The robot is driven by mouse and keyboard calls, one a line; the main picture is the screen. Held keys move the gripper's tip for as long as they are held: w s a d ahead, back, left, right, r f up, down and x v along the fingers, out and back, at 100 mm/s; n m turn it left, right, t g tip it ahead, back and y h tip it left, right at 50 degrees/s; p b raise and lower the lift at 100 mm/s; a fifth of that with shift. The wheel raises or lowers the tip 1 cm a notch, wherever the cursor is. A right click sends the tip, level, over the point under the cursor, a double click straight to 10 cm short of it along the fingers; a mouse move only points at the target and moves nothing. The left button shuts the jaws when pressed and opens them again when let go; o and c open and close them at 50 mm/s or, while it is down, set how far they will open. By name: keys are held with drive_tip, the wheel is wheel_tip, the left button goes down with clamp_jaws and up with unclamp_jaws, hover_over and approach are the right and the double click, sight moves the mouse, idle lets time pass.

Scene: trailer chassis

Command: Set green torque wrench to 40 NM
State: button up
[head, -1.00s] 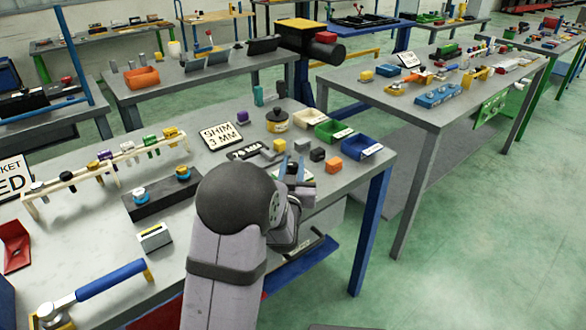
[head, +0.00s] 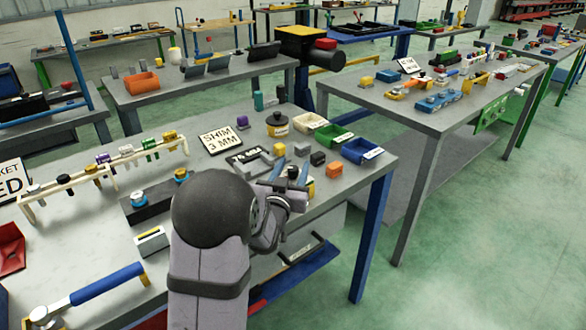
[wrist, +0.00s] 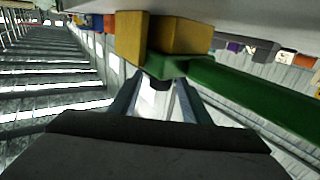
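My gripper (head: 291,170) is above the right part of the near workbench, its two blue-grey fingers apart. In the wrist view the fingers (wrist: 156,98) are also apart, with a small white and dark part showing between them. Just beyond the fingertips is a green bar (wrist: 245,88) running to the right, with yellow blocks (wrist: 178,37) at its left end. It looks like the green torque wrench, but I cannot make out a scale or setting. I cannot tell whether the fingers touch it. In the head view I cannot pick out the green wrench; my arm hides part of the bench.
A blue-handled wrench (head: 105,284) lies at the bench's front left. Small blocks, including an orange one (head: 334,169), and cream, green and blue bins (head: 362,150) stand close to my gripper. A shim sign (head: 222,139) and a cream rack (head: 105,172) are further left.

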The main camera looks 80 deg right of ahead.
drive_tip(key=shift+w+a+b, duration=0.15)
drive_tip(key=shift+a+b, duration=0.1)
drive_tip(key=shift+a, duration=0.95)
drive_tip(key=shift+w+a+b, duration=0.2)
drive_tip(key=shift+a+b, duration=0.05)
drive_tip(key=shift+a, duration=1)
drive_tip(key=shift+w+a+b, duration=0.15)
drive_tip(key=shift+a+b, duration=0.1)
drive_tip(key=shift+a, duration=0.95)
